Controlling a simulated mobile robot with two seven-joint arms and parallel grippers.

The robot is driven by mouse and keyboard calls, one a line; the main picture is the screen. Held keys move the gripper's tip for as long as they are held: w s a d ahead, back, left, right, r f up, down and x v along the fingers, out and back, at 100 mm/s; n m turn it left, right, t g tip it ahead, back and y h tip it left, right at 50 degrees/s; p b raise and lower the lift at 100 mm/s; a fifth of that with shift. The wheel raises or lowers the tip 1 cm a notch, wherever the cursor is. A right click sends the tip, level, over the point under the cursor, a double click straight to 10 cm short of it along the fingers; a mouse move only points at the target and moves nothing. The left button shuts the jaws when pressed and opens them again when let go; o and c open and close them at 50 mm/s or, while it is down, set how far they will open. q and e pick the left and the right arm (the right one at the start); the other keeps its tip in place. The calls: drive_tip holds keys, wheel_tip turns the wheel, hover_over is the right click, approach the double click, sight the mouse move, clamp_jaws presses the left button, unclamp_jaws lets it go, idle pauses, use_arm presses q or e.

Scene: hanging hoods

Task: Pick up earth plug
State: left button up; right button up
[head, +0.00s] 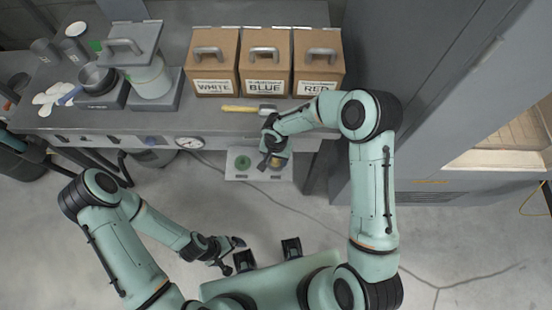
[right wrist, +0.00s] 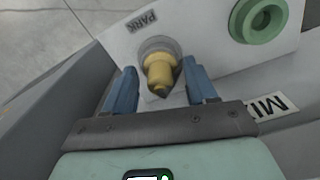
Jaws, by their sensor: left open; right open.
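The earth plug (right wrist: 160,73) is yellow with a dark tip and sits in a grey round socket marked PARK on a pale panel (right wrist: 215,35). My right gripper (right wrist: 161,82) is open, with one blue finger on each side of the plug. A gap shows between the plug and each finger. In the head view the right gripper (head: 268,162) is over the panel below the bench edge and partly covers the plug. My left gripper (head: 231,256) is open and empty, low in the picture, away from the panel.
A green socket (right wrist: 264,19) is on the same panel, beside the plug. Boxes labelled WHITE (head: 212,62), BLUE (head: 265,62) and RED (head: 318,62) stand on the bench (head: 200,122). A yellow-handled tool (head: 240,109) lies before them. Grey cabinets stand at right.

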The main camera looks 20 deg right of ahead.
clamp_jaws()
use_arm(q)
drive_tip(key=w+r+p, duration=0.1)
drive_tip(key=r+p, duration=0.1)
drive_tip(key=w+r+p, duration=0.1)
drive_tip(key=r, duration=0.1)
drive_tip(key=shift+w, duration=0.3)
use_arm(e)
wheel_tip(320, 180, up, 25)
idle(0.9)
